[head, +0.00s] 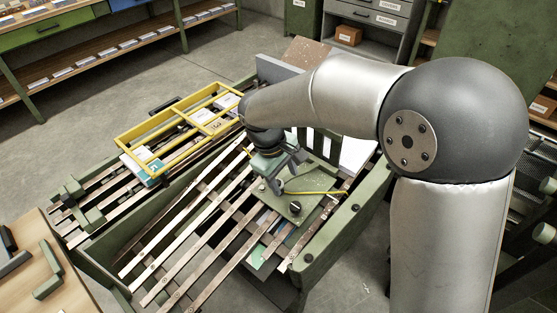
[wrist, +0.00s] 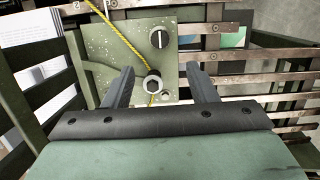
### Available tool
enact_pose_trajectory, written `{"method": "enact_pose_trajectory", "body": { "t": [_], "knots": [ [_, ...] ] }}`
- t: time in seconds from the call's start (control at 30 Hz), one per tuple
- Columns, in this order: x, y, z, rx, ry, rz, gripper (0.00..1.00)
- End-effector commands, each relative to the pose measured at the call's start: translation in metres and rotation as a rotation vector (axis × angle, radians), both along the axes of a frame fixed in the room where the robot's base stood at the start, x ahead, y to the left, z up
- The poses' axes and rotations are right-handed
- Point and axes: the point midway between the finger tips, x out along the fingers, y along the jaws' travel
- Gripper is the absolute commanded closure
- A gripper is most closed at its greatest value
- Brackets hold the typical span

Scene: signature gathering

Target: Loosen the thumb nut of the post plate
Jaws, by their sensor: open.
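The green, paint-speckled post plate (head: 318,207) lies on the slatted frame under my gripper; it also shows in the wrist view (wrist: 185,75). A dark round fitting with a pale hexagonal top (wrist: 152,86) sits on it. Farther along is a round black knob with a white bar (wrist: 159,38), also visible in the head view (head: 295,208). I cannot tell for sure which is the thumb nut. My gripper (wrist: 161,71) is open and empty, its fingers on either side of the hexagonal-topped fitting. In the head view my gripper (head: 275,182) points down at the plate's left part.
A yellow cord (wrist: 125,38) runs across the plate near the fittings. Wooden slats (head: 185,245) lie to the left in a green frame. A yellow rack (head: 150,127) stands farther left. White sheets (wrist: 32,62) stand at the wrist view's left edge.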

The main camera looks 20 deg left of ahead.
Motion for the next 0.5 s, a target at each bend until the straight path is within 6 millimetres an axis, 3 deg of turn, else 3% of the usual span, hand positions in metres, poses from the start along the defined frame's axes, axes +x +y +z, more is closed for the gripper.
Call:
{"method": "enact_pose_trajectory", "body": {
  "t": [0.03,0.2,0.5],
  "knots": [
    [0.0,0.003,0.013,0.003,-0.004,0.0,0.48],
    [-0.003,0.01,0.04,0.001,-0.003,0.0,0.48],
    [-0.005,0.013,0.054,0.0,-0.001,0.001,0.48]
  ]
}}
